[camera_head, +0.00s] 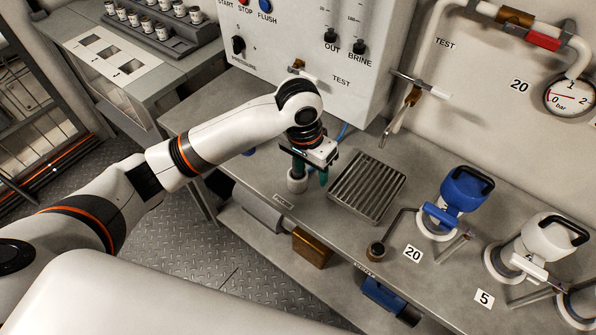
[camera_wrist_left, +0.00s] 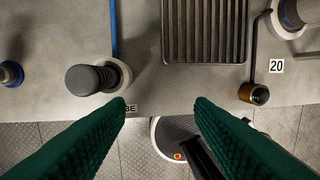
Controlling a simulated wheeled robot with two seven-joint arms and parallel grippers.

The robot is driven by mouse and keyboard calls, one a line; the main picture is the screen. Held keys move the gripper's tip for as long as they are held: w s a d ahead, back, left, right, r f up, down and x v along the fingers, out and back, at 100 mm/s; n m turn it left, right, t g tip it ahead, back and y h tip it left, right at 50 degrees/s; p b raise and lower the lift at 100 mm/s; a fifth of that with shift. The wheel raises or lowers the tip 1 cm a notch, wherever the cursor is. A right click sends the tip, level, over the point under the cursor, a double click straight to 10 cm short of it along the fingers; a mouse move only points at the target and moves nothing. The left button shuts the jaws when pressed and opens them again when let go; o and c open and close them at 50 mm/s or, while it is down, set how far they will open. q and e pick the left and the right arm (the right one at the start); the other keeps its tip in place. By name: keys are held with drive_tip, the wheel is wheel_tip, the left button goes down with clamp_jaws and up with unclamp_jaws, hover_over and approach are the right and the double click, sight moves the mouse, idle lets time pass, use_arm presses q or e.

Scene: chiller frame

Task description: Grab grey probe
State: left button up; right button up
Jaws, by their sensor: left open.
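The grey probe (camera_wrist_left: 88,79) shows in the left wrist view as a dark, ribbed cylinder, left of my fingers. It stands in a pale round holder (camera_wrist_left: 122,74) near the bench's front edge. In the head view the holder (camera_head: 297,184) shows just below my left gripper (camera_head: 311,170), and the probe is mostly hidden by the fingers. My left gripper has green fingers, spread apart with nothing between them in the left wrist view (camera_wrist_left: 160,106). The gap lies to the right of the probe. A label ending in "BE" (camera_wrist_left: 131,108) is partly covered by a finger. My right gripper is not in view.
A ribbed grate (camera_head: 368,188) lies right of the holder. A white control panel (camera_head: 310,50) stands behind. A blue cable (camera_wrist_left: 113,30) runs behind the holder.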

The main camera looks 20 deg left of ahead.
use_arm(q)
drive_tip(key=w+a+r, duration=0.1)
drive_tip(key=w+a+r+n+y, duration=0.1)
drive_tip(key=a+r, duration=0.1)
drive_tip(key=w+a+r+n, duration=0.1)
drive_tip(key=w+r, duration=0.1)
drive_tip(key=shift+a+r+g+y, duration=0.15)
drive_tip(key=shift+a+g+y, duration=0.15)
drive_tip(key=shift+a, duration=0.1)
wheel_tip(320, 180, down, 6)
drive_tip(key=shift+w+f+p, duration=0.1)
drive_tip(key=shift+f+p, duration=0.05)
drive_tip(key=shift+p, duration=0.3)
drive_tip(key=shift+d+f+p, duration=0.15)
drive_tip(key=shift+f+p, duration=0.4)
drive_tip(key=shift+f, duration=2.2)
drive_tip(key=shift+c, duration=0.4)
clamp_jaws()
drive_tip(key=shift+r, duration=0.1)
